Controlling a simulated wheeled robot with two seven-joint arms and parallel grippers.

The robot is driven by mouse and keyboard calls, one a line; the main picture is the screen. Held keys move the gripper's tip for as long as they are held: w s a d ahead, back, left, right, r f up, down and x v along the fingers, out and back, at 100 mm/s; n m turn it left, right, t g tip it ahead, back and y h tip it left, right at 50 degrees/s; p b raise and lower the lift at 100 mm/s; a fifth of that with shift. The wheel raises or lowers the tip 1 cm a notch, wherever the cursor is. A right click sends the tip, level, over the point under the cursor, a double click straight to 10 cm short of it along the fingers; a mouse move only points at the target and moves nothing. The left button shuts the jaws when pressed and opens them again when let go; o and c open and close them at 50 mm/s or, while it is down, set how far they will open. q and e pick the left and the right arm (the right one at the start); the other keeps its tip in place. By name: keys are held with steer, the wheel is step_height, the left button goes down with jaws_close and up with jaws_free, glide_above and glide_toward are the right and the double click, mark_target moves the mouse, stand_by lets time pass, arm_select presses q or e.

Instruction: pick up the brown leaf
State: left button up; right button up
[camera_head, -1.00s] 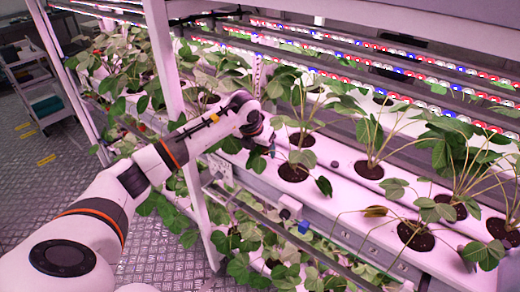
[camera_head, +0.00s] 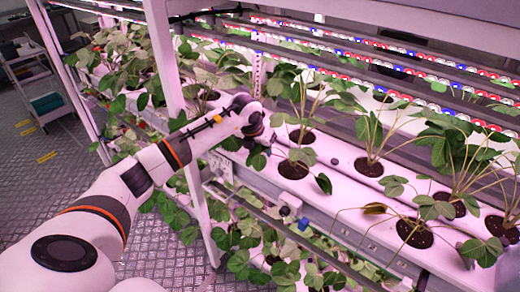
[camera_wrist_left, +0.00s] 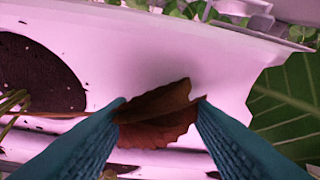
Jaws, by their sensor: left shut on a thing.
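The brown leaf (camera_wrist_left: 158,115) is in the left wrist view, dry and reddish brown, between the two blue ribbed fingers. My left gripper (camera_wrist_left: 160,102) is shut on it, with a fingertip at each side of the leaf. A thin stalk runs from the leaf to the left, towards a dark pot hole (camera_wrist_left: 40,75). In the head view my left gripper (camera_head: 258,141) is at the near edge of the upper trough, left of the nearest plants. The held leaf cannot be made out there. My right gripper cannot be made out in these frames.
The white trough (camera_head: 335,185) holds several leafy plants in dark round pots. A white rack post (camera_head: 182,120) stands left of my gripper. A large green leaf (camera_wrist_left: 288,105) is close to the right finger.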

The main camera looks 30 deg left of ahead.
arm_select(q)
steer(key=shift+r, duration=0.2)
steer(key=shift+r+b, duration=0.25)
steer(key=shift+b, duration=0.05)
step_height(320, 180, up, 2)
steer(key=shift+r+b, duration=0.1)
steer(key=shift+b, duration=0.7)
steer(key=s+d+b, duration=0.1)
steer(key=s+b, duration=0.6)
steer(key=s, duration=1.1)
steer(key=shift+d+r, duration=0.15)
steer(key=shift+r, duration=0.05)
steer(key=shift+o, duration=0.5)
steer(key=shift+c, duration=1.3)
